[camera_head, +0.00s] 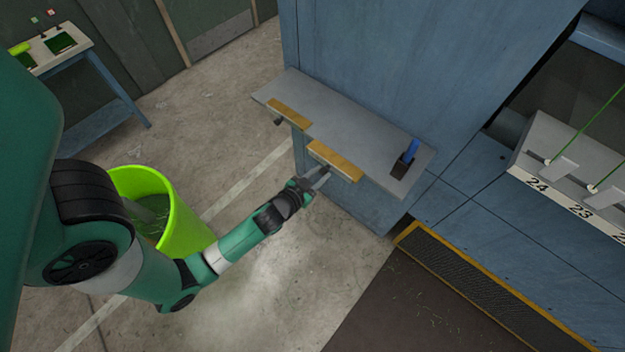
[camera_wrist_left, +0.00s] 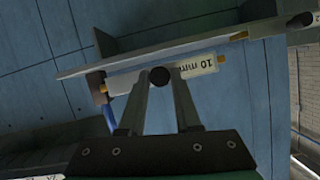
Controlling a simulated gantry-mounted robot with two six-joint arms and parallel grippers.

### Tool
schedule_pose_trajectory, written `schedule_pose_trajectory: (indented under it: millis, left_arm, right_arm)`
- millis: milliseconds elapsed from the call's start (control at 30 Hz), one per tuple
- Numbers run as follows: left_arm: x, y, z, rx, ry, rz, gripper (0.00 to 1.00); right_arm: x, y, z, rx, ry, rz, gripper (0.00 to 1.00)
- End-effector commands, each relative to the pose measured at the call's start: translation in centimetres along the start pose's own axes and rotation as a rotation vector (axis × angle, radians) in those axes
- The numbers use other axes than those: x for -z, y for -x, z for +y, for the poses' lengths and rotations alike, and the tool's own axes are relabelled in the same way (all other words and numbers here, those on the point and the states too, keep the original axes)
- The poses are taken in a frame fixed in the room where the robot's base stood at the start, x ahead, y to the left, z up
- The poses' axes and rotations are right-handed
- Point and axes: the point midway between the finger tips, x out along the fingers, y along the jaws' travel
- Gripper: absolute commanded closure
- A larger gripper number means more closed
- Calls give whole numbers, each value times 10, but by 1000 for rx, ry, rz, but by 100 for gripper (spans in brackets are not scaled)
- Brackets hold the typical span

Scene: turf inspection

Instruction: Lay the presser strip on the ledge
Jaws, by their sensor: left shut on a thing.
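A presser strip (camera_head: 336,160), with a yellow-brown top and a pale front, is at the front edge of the grey ledge (camera_head: 352,128). My left gripper (camera_head: 322,178) is shut on its front knob. In the left wrist view the fingers (camera_wrist_left: 160,84) close around the dark round knob, and the strip's white face (camera_wrist_left: 196,66) reads "10 mm". The ledge (camera_wrist_left: 150,58) shows there just beyond the strip. I cannot tell whether the strip rests on the ledge or hangs just off it. My right gripper is not in view.
A similar strip (camera_head: 289,114) with a dark knob lies on the ledge's left part. A lime-green bin (camera_head: 188,225) is beside my arm. A blue wall (camera_head: 400,55) backs the ledge.

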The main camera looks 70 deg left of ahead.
Motion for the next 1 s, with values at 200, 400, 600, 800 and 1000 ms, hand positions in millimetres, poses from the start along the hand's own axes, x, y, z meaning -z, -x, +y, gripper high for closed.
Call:
schedule_pose_trajectory:
  millis: [200,400,600,800,1000]
  left_arm:
    - [12,-24,0,0,0,6,100]
    - [20,-46,0,1,0,6,100]
    - [14,-65,2,0,-1,2,100]
    - [2,-71,4,0,-1,4,100]
    - [0,-72,5,0,-1,4,100]
  right_arm:
    - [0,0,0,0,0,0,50]
    - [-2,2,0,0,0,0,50]
    - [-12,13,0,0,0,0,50]
    - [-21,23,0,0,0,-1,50]
    - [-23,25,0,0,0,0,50]
